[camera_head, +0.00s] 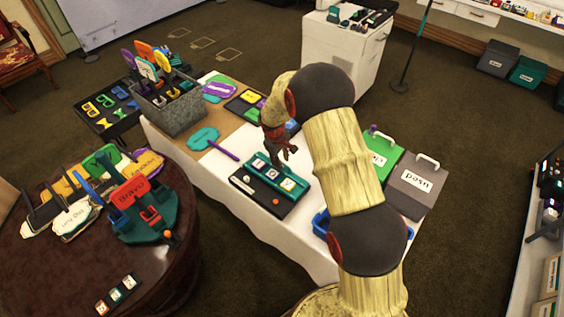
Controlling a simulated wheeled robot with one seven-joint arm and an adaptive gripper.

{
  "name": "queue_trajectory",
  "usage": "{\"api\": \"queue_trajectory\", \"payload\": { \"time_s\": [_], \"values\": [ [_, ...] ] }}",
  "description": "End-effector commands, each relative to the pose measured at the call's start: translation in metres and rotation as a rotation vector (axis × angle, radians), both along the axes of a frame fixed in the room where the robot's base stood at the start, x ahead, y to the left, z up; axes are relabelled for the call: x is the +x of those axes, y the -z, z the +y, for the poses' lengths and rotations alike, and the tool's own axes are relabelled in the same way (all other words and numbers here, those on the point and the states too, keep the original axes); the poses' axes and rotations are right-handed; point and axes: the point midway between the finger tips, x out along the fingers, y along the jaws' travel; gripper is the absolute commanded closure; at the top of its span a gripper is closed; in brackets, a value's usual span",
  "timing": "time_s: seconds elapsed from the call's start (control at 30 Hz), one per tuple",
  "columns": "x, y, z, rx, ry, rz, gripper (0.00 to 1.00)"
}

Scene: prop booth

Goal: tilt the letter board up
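The letter board (246,183) appears to be the low black board with a teal strip and several white letter tiles. It lies flat on the white-clothed table, near its front edge. A small orange ball and a light round knob show on its black part. My gripper (283,157) hangs just above the board's far edge, fingers pointing down. Its dark fingers look spread, with nothing seen between them. Whether a fingertip touches the board cannot be told from this angle.
A teal paddle (205,139) lies left of the board, near a grey bin (170,112) of signs. Green (379,158) and grey (414,186) lidded boxes stand right, partly behind my arm. A round dark table (165,262) with signs stands front left.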

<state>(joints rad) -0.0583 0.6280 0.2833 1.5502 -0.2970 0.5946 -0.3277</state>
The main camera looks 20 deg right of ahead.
Motion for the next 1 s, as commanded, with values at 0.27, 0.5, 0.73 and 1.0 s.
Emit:
{"api": "queue_trajectory", "payload": {
  "time_s": [0.27, 0.5, 0.73, 1.0],
  "values": [
    [0.0007, 0.0035, -0.0007, 0.000, 0.000, -0.001, 0.73],
    [0.0005, 0.0035, -0.0006, 0.000, 0.000, 0.000, 0.83],
    [0.0004, 0.0034, -0.0006, 0.000, 0.000, 0.000, 0.96],
    [0.0005, 0.0034, -0.0006, 0.000, 0.001, 0.000, 1.00]
  ]
}}
